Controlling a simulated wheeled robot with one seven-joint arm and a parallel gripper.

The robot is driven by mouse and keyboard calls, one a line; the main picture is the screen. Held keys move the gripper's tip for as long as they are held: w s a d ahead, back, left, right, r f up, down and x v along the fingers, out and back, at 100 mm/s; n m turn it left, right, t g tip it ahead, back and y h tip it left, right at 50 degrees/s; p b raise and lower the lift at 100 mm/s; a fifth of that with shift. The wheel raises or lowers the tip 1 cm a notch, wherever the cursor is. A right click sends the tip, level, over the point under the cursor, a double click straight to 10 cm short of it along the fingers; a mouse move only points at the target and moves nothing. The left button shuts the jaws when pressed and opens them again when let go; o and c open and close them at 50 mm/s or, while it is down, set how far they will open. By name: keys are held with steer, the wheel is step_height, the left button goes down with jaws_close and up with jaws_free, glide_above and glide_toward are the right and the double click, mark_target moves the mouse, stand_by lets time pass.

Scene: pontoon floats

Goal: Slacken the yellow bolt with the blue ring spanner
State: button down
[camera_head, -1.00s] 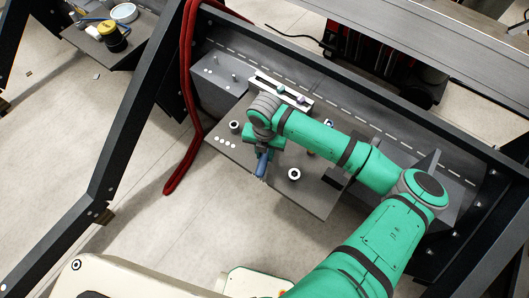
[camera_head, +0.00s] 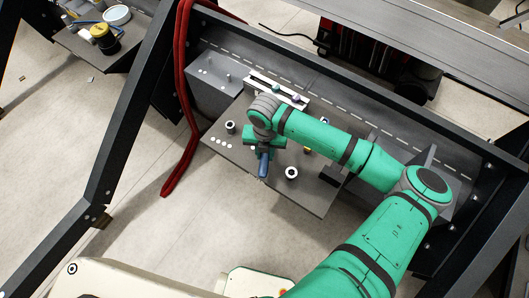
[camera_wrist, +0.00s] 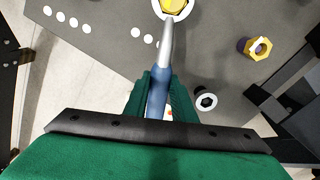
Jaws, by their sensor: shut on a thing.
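My gripper (camera_head: 264,148) is low over the dark grey plate and shut on the blue spanner (camera_head: 263,164). In the wrist view the spanner's blue handle (camera_wrist: 157,100) sits between the green fingers of my gripper (camera_wrist: 160,88). Its grey shank runs up to a yellow bolt (camera_wrist: 173,6) at the top edge, set in a pale round rim. The ring end meets this bolt in the picture, but the frame cuts it off, so I cannot tell how fully it is seated. A second yellow hex piece (camera_wrist: 258,48) stands apart to the right.
A black-and-white round fitting (camera_head: 291,172) stands on the plate (camera_head: 312,203), and another (camera_head: 230,127) is near its left corner. A slotted pale bar (camera_head: 279,90) lies behind. A red hose (camera_head: 188,100) hangs left. A side shelf (camera_head: 108,62) holds pots.

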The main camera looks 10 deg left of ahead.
steer(key=shift+d+n, duration=0.3)
steer(key=shift+n, duration=0.1)
steer(key=shift+d, duration=0.1)
steer(key=shift+w+d+n, duration=0.1)
steer(key=shift+d+n, duration=0.35)
steer(key=shift+n, duration=0.05)
steer(key=shift+d, duration=0.2)
stand_by(0.5)
steer(key=shift+w+d+n, duration=0.15)
steer(key=shift+d+n, duration=0.1)
steer(key=shift+n, duration=0.25)
steer(key=shift+w+d, duration=0.1)
steer(key=shift+w+d+n, duration=0.15)
steer(key=shift+d+n, duration=0.2)
steer(key=shift+n, duration=0.15)
steer(key=shift+w+d, duration=0.1)
steer(key=shift+d, duration=0.05)
stand_by(0.4)
steer(key=shift+w+d+n, duration=0.1)
steer(key=shift+d+n, duration=0.15)
steer(key=shift+n, duration=0.25)
